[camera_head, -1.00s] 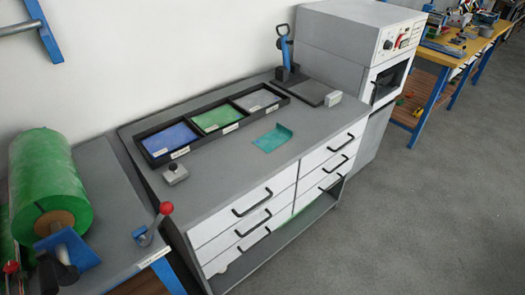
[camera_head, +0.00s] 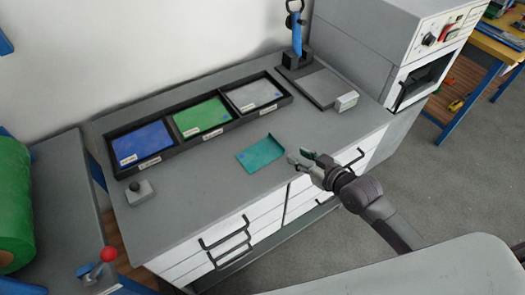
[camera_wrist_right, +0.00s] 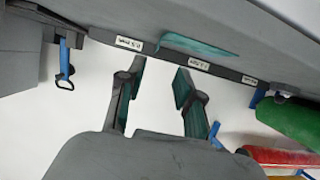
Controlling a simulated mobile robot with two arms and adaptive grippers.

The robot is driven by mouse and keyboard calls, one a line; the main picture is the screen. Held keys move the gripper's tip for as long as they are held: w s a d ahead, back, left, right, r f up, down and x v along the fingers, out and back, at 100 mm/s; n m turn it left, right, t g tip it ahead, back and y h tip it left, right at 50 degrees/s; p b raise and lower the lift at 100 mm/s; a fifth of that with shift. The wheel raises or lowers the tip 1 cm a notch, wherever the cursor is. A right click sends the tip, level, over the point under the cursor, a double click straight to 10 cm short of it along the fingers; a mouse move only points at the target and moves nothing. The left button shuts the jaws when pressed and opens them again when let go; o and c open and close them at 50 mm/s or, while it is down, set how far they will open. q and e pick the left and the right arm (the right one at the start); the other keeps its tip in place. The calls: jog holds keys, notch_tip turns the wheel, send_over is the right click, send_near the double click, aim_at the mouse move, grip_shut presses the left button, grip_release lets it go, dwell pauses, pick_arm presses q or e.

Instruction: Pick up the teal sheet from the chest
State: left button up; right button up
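The teal sheet (camera_head: 262,154) lies on the grey top of the chest (camera_head: 205,185), near its front edge, with one edge curled up. It also shows in the right wrist view as a thin teal strip (camera_wrist_right: 195,45) beyond the fingers. My right gripper (camera_head: 302,159) is just right of the sheet, by the chest's front edge, and looks apart from it. In the right wrist view its two fingers (camera_wrist_right: 160,75) are spread with nothing between them. My left gripper is not in view.
A black three-part tray (camera_head: 187,138) with blue, green and grey sheets stands behind the teal sheet. A small grey block (camera_head: 139,192) is at left, a blue-handled tool (camera_head: 297,35) at back right. A red-knobbed lever (camera_head: 108,255) and green roll (camera_head: 12,205) stand left.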

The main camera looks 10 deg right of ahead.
aim_at(281, 146)
jog(key=x, duration=0.9)
jog(key=shift+w+f+p, duration=0.3)
jog(key=shift+w+p, duration=0.05)
jog(key=shift+s, duration=0.1)
jog(key=shift+d, duration=0.1)
grip_shut()
